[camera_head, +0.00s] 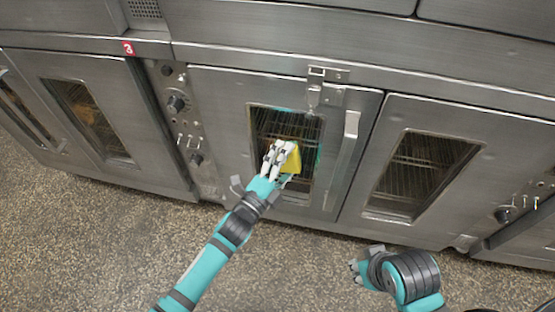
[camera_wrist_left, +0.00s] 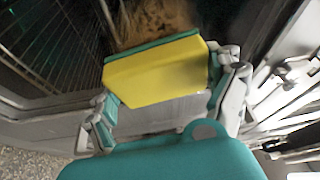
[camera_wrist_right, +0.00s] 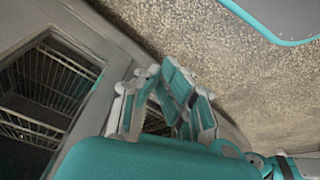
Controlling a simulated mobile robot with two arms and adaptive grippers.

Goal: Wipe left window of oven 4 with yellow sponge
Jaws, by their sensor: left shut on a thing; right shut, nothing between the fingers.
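My left gripper (camera_head: 281,160) is shut on the yellow sponge (camera_head: 292,154), in front of the window (camera_head: 274,123) of the middle oven door. The sponge (camera_wrist_left: 155,75) also shows between the fingers in the left wrist view, close to the glass; I cannot tell whether it touches. A brown patch (camera_wrist_left: 155,20) shows just beyond it, dirt or reflection, I cannot tell. The sponge and hand hide part of the window. No number 4 label is readable. My right gripper (camera_head: 357,270) is shut and empty, low before the right door's window (camera_head: 422,172).
A vertical handle (camera_head: 346,145) and a latch (camera_head: 314,94) lie right of the middle window. A knob panel (camera_head: 180,115) is on its left. A red label 3 (camera_head: 128,47) sits above the left door (camera_head: 85,115). The speckled floor (camera_head: 90,240) is clear.

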